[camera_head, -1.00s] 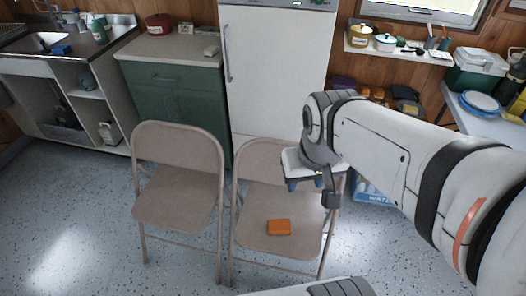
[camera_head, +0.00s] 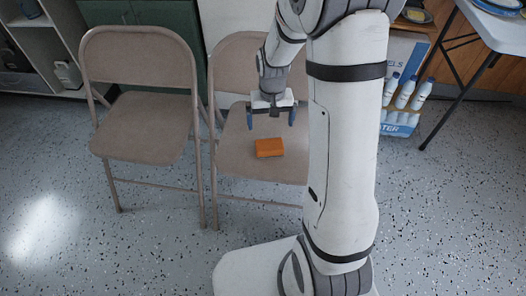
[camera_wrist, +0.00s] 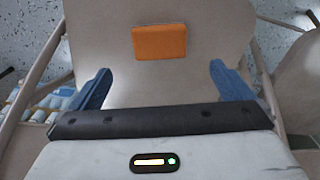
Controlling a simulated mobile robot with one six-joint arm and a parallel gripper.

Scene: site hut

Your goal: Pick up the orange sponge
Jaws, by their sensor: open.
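The orange sponge (camera_head: 269,148) lies flat on the seat of the right-hand folding chair (camera_head: 232,146). My gripper (camera_head: 271,114) is above that seat, just behind and above the sponge in the head view, pointing down. Its two blue fingers are spread wide with nothing between them. In the wrist view the sponge (camera_wrist: 159,42) is beyond the fingertips (camera_wrist: 160,80), centred between them and apart from them. The whole top of the sponge shows; nothing covers it.
A second beige folding chair (camera_head: 143,124) stands close on the left. A pack of water bottles (camera_head: 402,100) stands on the floor at the right, beside a white table (camera_head: 500,26). My arm hides the right part of the sponge's chair. The speckled floor in front is clear.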

